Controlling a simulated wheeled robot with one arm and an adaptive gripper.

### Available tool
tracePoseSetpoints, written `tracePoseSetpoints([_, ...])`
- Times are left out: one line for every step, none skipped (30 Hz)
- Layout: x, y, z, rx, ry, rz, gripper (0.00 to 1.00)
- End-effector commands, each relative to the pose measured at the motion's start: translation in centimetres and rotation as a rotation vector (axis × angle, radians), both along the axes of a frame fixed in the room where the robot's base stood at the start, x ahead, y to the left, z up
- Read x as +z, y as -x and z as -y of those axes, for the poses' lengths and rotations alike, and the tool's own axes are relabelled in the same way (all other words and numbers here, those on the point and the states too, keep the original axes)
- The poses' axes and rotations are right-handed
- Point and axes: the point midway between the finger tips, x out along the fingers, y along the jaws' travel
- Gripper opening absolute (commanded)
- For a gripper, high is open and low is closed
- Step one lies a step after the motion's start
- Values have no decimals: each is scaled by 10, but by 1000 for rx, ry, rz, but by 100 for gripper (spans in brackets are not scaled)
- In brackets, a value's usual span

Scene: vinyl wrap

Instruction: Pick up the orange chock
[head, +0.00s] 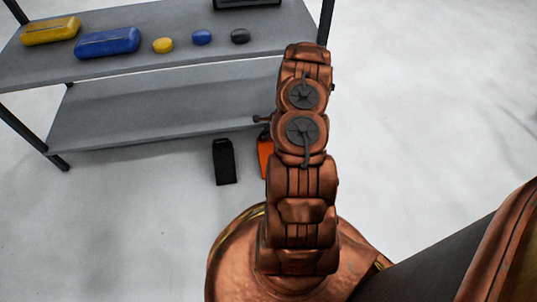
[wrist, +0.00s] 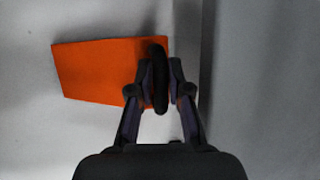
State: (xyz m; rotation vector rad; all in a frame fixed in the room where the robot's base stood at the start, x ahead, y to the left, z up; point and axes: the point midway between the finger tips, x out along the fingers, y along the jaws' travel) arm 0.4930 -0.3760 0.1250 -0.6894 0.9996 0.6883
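The orange chock (wrist: 98,70) shows in the wrist view as a flat orange face with a black loop-like handle (wrist: 160,78) at its right side. My gripper (wrist: 162,85) has its two fingers drawn in on either side of this handle, with hardly any gap left. In the head view the orange chock (head: 265,157) is mostly hidden behind my arm; only a narrow orange strip shows. My gripper's fingers are hidden in that view. I cannot tell whether the chock touches the floor.
A black chock (head: 223,161) stands on the floor just left of the orange one. A grey two-level shelf (head: 170,112) is behind them, with yellow and blue cases and several small round items on top. The pale floor (head: 440,110) at right is clear.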

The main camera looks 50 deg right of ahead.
Motion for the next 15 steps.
tracePoseSetpoints([0,0,0,0,0,0,9])
tracePoseSetpoints([0,0,0,0,0,0,6])
tracePoseSetpoints([0,0,0,0,0,0,2])
tracePoseSetpoints([0,0,0,0,0,0,0])
tracePoseSetpoints([0,0,0,0,0,0,0])
tracePoseSetpoints([0,0,0,0,0,0,0])
tracePoseSetpoints([0,0,0,0,0,0,0])
tracePoseSetpoints([0,0,0,0,0,0,0])
tracePoseSetpoints([0,0,0,0,0,0,0])
tracePoseSetpoints([0,0,0,0,0,0,0])
tracePoseSetpoints([0,0,0,0,0,0,0])
tracePoseSetpoints([0,0,0,0,0,0,0])
tracePoseSetpoints([0,0,0,0,0,0,0])
tracePoseSetpoints([0,0,0,0,-1,-1,0])
tracePoseSetpoints([0,0,0,0,-1,-1,0])
